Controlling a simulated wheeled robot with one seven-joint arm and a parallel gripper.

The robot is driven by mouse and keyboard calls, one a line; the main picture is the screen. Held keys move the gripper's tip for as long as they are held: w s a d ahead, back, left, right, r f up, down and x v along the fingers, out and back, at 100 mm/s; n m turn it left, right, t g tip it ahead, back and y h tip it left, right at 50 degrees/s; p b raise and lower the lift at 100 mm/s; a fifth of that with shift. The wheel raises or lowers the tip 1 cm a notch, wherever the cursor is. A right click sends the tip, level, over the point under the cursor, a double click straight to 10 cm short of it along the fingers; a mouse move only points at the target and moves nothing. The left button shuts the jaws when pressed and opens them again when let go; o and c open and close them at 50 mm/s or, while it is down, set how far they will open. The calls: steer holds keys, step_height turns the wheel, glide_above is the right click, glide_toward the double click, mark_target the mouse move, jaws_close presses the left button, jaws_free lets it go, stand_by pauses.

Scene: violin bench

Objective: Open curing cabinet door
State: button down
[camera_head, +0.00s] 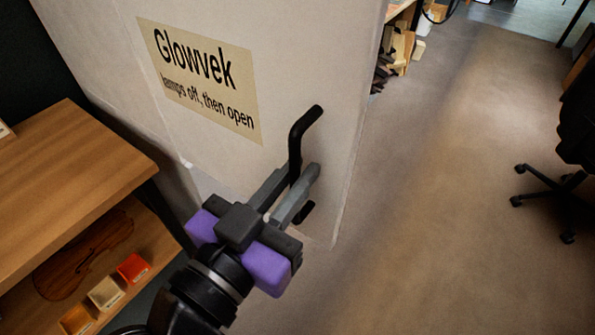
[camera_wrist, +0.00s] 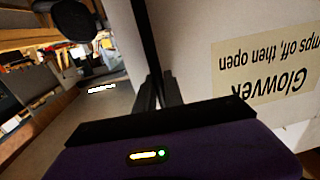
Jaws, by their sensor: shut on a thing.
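The curing cabinet door (camera_head: 230,45) is a pale panel with a beige label (camera_head: 203,82) reading "Glowvek, lamps off, then open". The label also shows upside down in the wrist view (camera_wrist: 268,75). A black bar handle (camera_head: 303,135) stands out near the door's right edge. My gripper (camera_head: 294,187), with grey fingers and a purple body, is shut on the handle's lower half. In the wrist view the fingers (camera_wrist: 158,92) close around the dark bar (camera_wrist: 144,40). I cannot tell from one moment how far the door is swung.
A wooden bench (camera_head: 65,185) stands at left, with a violin-shaped piece (camera_head: 82,258) and small coloured boxes (camera_head: 104,291) on its lower shelf. A black office chair (camera_head: 560,185) stands at right. The floor (camera_head: 430,200) between door and chair is clear.

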steer(key=c, duration=1.5)
jaws_free()
steer(key=shift+o, duration=0.2)
steer(key=v, duration=0.7)
steer(key=shift+s+a, duration=0.2)
steer(key=shift+s, duration=0.15)
